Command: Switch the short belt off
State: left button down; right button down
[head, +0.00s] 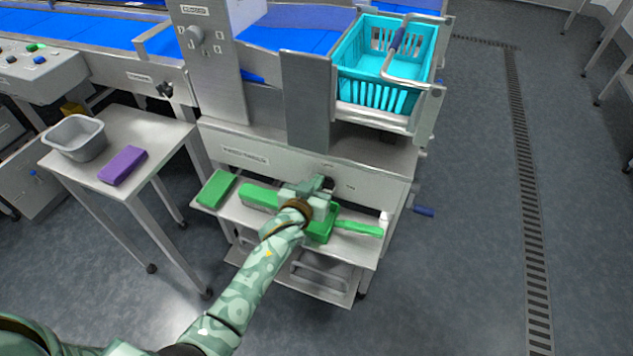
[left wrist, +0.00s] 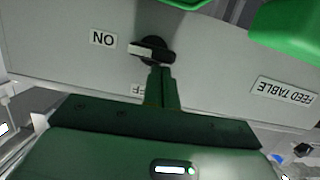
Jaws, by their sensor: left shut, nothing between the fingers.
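A black rotary switch (left wrist: 152,49) with a white pointer end sits on the grey front panel (left wrist: 60,55), upside down in the left wrist view. Its pointer lies toward the ON label (left wrist: 103,38). A FEED TABLE label (left wrist: 284,90) is on the same panel. My left gripper (left wrist: 161,70) is shut and empty, its fingertips at the switch's edge; I cannot tell if they touch. In the head view the left gripper (head: 323,186) covers part of the switch (head: 329,182). My right gripper is out of view.
A shelf (head: 225,210) under the panel holds a green block (head: 216,188) and other green items. Above is a turquoise basket (head: 375,95). A side table (head: 150,125) at left bears a grey tub (head: 75,145) and a purple block (head: 123,165).

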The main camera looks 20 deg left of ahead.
pick_arm(q)
jog(key=shift+a+f+n+h+p, duration=0.1)
jog(key=shift+a+n+h+p, duration=0.35)
jog(key=shift+n+p, duration=0.6)
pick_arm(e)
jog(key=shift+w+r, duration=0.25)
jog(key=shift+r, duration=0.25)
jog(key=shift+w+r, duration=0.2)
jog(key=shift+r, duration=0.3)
pick_arm(q)
jog(key=shift+f+n+h, duration=0.2)
jog(key=shift+n+h, duration=0.15)
jog(key=shift+n, duration=0.3)
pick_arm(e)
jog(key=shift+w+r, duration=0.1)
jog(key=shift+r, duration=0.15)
pick_arm(q)
jog(key=shift+a+f+n+h+p, duration=0.25)
jog(key=shift+n+h+p, duration=0.1)
jog(key=shift+n, duration=0.35)
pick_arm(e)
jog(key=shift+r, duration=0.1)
pick_arm(q)
jog(key=shift+a+f+n+h, duration=0.1)
jog(key=shift+f+n+h, duration=0.2)
jog(key=shift+n, duration=0.9)
